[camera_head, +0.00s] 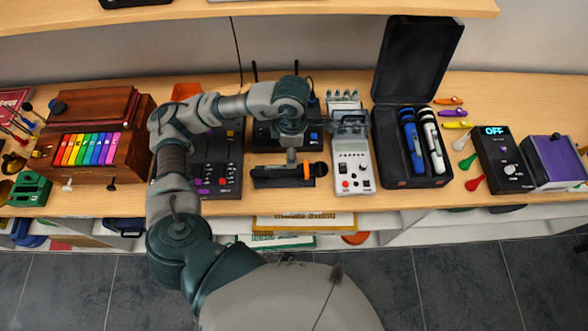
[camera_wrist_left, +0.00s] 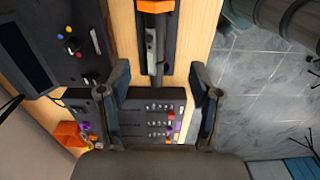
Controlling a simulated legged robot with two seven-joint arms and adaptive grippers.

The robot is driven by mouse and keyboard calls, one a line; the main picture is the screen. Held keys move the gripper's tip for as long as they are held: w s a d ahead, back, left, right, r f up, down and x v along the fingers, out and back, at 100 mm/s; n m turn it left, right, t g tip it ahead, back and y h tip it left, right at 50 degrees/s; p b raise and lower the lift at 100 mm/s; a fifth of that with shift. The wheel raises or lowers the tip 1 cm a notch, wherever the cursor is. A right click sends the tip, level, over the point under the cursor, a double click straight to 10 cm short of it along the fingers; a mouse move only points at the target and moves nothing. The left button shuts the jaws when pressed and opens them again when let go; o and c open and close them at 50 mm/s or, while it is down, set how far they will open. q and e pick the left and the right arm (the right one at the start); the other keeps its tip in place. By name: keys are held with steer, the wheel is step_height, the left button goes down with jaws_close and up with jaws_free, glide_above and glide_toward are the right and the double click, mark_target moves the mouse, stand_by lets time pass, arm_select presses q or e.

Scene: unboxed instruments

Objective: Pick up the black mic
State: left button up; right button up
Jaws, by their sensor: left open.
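The black mic (camera_head: 285,171) with an orange band lies on a dark stand on the wooden shelf. In the left wrist view the mic (camera_wrist_left: 151,45) lies ahead of the fingers, its orange part at the top edge. Part of my arm covers the area just behind the mic. My right gripper is not in view.
A black fader mixer (camera_head: 222,165) sits left of the mic. A white box with knobs (camera_head: 354,170) sits right of it, beside an open black case (camera_head: 388,168) with blue and white mics. A black device with a blue button (camera_head: 314,136) stands behind. The shelf's front edge is close.

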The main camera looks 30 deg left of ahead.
mark_target(291, 170)
arm_select(q)
step_height(291, 170, down, 7)
steer(key=shift+a+f, duration=0.15)
steer(key=shift+w+f+p, duration=0.25)
steer(key=shift+f, duration=1.1)
steer(key=shift+w+f+p, duration=0.2)
steer(key=shift+f, duration=1.1)
